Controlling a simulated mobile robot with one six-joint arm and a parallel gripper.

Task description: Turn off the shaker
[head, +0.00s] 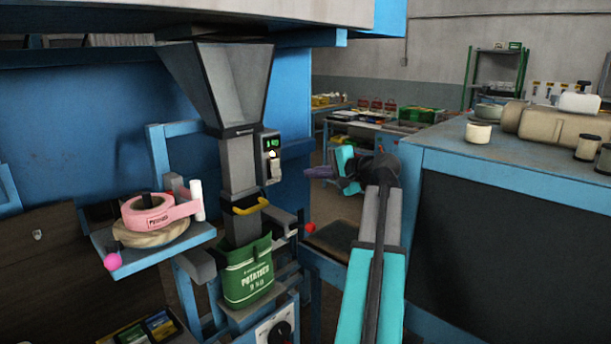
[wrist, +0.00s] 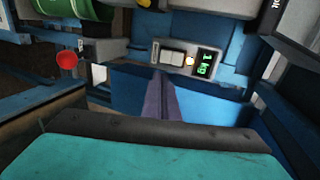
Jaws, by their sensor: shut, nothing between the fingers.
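I cannot tell the rockers' position. The fingertips (wrist: 159,76) appear just below the rockers in the wrist view. Which part is the shaker is not clear.
A green potato sack (head: 248,273) is under the grey hopper (head: 218,88); a yellow handle (head: 250,206) crosses the chute. A red knob (head: 309,227) is below my gripper. A black dial (head: 279,333) is low down. A tape roll (head: 160,212) lies on the left shelf. A blue bench (head: 450,165) stands right.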

